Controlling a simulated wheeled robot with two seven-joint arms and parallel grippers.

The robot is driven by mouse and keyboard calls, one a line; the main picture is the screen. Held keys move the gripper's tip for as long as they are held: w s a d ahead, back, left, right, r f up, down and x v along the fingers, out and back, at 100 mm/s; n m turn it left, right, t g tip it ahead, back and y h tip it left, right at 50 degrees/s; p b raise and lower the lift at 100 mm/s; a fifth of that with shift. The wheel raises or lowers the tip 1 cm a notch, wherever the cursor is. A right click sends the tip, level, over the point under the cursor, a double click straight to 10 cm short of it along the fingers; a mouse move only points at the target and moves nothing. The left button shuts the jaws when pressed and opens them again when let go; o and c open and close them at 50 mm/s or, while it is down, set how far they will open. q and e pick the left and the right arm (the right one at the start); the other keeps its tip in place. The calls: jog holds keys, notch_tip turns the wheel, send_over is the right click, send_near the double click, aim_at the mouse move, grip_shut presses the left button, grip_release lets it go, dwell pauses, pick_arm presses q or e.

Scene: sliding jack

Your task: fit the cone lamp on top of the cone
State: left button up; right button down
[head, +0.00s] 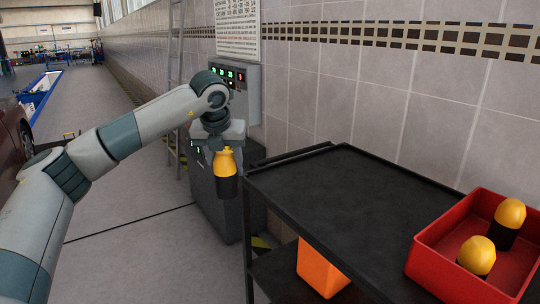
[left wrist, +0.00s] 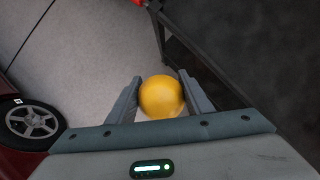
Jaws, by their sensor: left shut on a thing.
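My left gripper (head: 224,150) is shut on a cone lamp (head: 226,175), with a yellow dome and a black base. It holds the lamp upright, dome up, in the air left of the black cart. In the left wrist view the yellow dome (left wrist: 161,96) sits between the two fingers (left wrist: 160,98). An orange object (head: 320,270) with sloping sides, perhaps the cone, shows partly below the cart's top; the top hides its upper part. My right gripper is not in view.
The black cart (head: 335,195) has a bare top at its left and middle. A red bin (head: 440,272) on its right holds two more yellow-and-black lamps (head: 509,215). A grey cabinet (head: 215,205) stands behind my left gripper, near the tiled wall. A car stands at far left.

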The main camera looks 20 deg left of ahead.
aim_at(216, 185)
pick_arm(q)
jog(key=f, duration=0.1)
jog(key=s+a+f+m, duration=0.1)
jog(key=f, duration=0.1)
jog(key=s+a+f+m+h, duration=0.1)
jog(key=f, duration=0.1)
jog(key=shift+s+f, duration=0.1)
jog(key=shift+s, duration=0.15)
jog(key=s+d+f+m+g+h, duration=0.25)
jog(key=s+f+m, duration=0.35)
jog(key=f+m, duration=0.3)
jog(key=s+d+f+m+g+h, duration=0.1)
jog(key=s+d+f+m+h, duration=0.25)
jog(key=s+f+m, duration=0.55)
jog(key=s+d+f+m+g+y, duration=0.1)
jog(key=s+d+f+m+g, duration=0.1)
jog(key=d, duration=0.6)
jog(key=s+d+f+m+g+y, duration=0.1)
jog(key=s+d+f+m, duration=0.3)
jog(key=d+f+m, duration=0.2)
jog(key=shift+d+m+g, duration=0.35)
jog(key=shift+d+m, duration=0.15)
jog(key=shift+d, duration=0.45)
jog(key=shift+s, duration=0.1)
jog(key=shift+s, duration=0.1)
